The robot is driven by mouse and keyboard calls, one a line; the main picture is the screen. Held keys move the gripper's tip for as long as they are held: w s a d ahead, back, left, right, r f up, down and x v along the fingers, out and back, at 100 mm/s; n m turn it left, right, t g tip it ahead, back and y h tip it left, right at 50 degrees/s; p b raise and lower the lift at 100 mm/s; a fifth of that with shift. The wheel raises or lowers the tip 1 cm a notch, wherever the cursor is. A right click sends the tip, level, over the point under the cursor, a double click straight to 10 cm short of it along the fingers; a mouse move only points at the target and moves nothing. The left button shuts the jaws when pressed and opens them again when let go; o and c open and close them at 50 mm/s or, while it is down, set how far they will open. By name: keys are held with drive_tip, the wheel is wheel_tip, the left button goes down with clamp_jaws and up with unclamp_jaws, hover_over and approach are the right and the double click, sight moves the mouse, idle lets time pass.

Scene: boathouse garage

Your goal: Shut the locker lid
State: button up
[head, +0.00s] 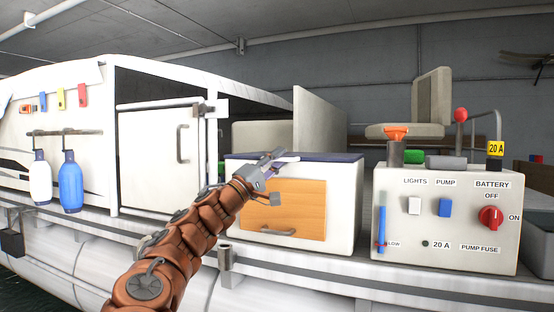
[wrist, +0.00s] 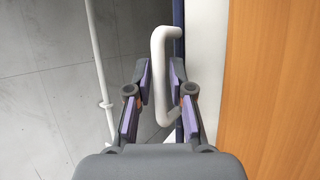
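The locker (head: 342,205) is a white box with an orange wooden front panel. A dark blue top (head: 325,157), seemingly its lid, lies flat or nearly flat on it. In the wrist view the blue edge (wrist: 179,45) is a thin strip beside the white rim. A pale, U-shaped handle (wrist: 158,60) stands out from that edge. My gripper (head: 280,157) is at the top front edge of the locker. In the wrist view my gripper (wrist: 161,73) has its fingers apart, one on each side of the handle, with a gap on the right side.
A control box (head: 450,240) with switches and a red knob stands close to the right. A white cabinet (head: 160,150) is at the left, with blue and white bottles (head: 70,182) near it. A pale upright panel (head: 320,120) and a seat (head: 430,100) are behind.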

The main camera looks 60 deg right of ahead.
drive_tip(key=shift+w+a, duration=0.1)
drive_tip(key=shift+w, duration=0.05)
drive_tip(key=v, duration=1.1)
drive_tip(key=shift+a+f, duration=0.3)
idle(0.8)
